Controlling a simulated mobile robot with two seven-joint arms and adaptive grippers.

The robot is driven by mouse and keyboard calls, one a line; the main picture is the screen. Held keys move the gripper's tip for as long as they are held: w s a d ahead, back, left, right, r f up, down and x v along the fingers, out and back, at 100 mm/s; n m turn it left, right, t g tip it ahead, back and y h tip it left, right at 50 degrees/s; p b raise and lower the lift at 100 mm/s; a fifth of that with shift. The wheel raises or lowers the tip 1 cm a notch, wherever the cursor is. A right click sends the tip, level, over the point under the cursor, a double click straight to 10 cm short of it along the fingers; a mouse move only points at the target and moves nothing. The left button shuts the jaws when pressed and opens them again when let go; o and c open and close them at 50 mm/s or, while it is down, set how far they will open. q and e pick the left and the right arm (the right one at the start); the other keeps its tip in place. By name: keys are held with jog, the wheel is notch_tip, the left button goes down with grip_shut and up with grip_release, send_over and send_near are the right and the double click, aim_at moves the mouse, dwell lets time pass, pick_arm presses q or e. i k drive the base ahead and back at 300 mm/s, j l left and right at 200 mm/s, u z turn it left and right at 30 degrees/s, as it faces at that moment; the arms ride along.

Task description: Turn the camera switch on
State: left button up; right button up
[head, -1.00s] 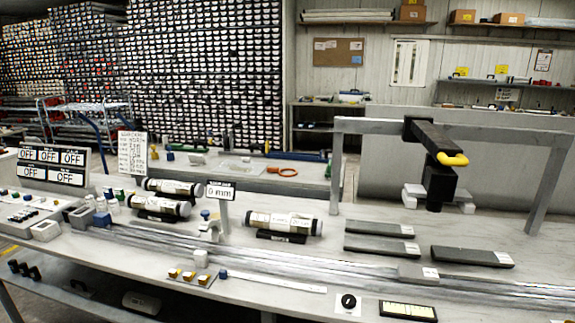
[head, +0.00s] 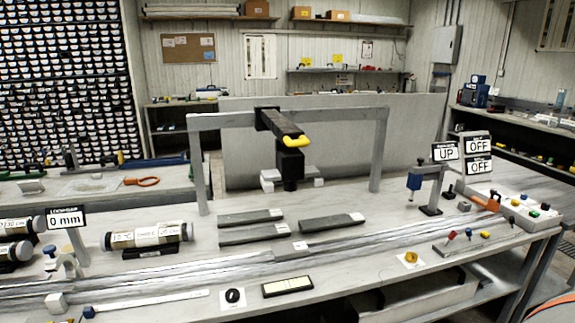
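A dark camera-like unit (head: 290,162) hangs from a grey gantry frame (head: 230,119) over the bench, with a yellow handle (head: 297,141) on its arm. A white control panel (head: 531,213) with coloured buttons sits at the right end of the bench. Behind it stand an upper OFF sign (head: 478,146), a lower OFF sign (head: 480,167) and an UP sign (head: 445,152). A white plate with a round black knob (head: 233,296) lies near the front edge. I cannot tell which control is the camera switch. Neither gripper is in view.
Core tubes on cradles (head: 146,238) stand at the left beside a 0 mm display (head: 65,219). Dark grey blocks (head: 250,217) and long clear rails cross the bench (head: 180,275). A blue press (head: 414,180) and a small panel with coloured knobs (head: 470,240) are at the right.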

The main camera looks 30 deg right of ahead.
aim_at(545, 207)
jog(key=z, duration=2.2)
jog(key=i+l+u, duration=0.1)
jog(key=i+l, duration=1.1)
jog(key=i, duration=0.05)
